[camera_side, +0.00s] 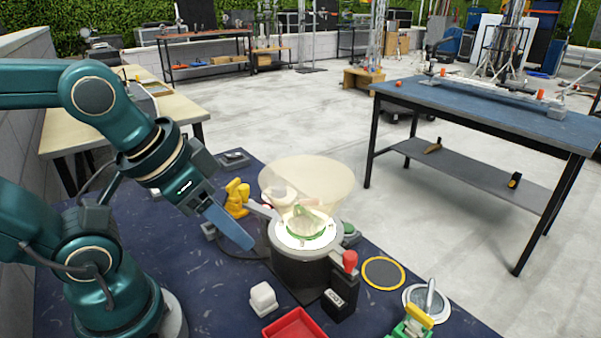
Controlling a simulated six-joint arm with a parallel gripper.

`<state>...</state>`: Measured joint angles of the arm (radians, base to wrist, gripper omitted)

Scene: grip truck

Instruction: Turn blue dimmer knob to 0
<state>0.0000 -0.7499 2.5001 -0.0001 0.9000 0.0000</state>
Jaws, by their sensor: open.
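I cannot make out a blue dimmer knob; it may be hidden or too small to tell. My gripper (263,229) comes down from the left with its fingers apart and nothing seen between them. One finger is a broad blue plate, and a grey one shows behind it. The fingertips are just left of a dark round device (299,272) with a glowing white top and a green piece on it. I cannot tell whether they touch it. A black box with a red knob (350,261) stands at the device's front right.
A pale translucent cone (315,180) rises over the device. A yellow figure (236,198) stands behind my gripper. A white block (263,298), a red tray (297,325), a yellow-rimmed disc (384,273) and a green-and-yellow item (412,321) lie nearby. The dark tabletop (215,300) is clear at front left.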

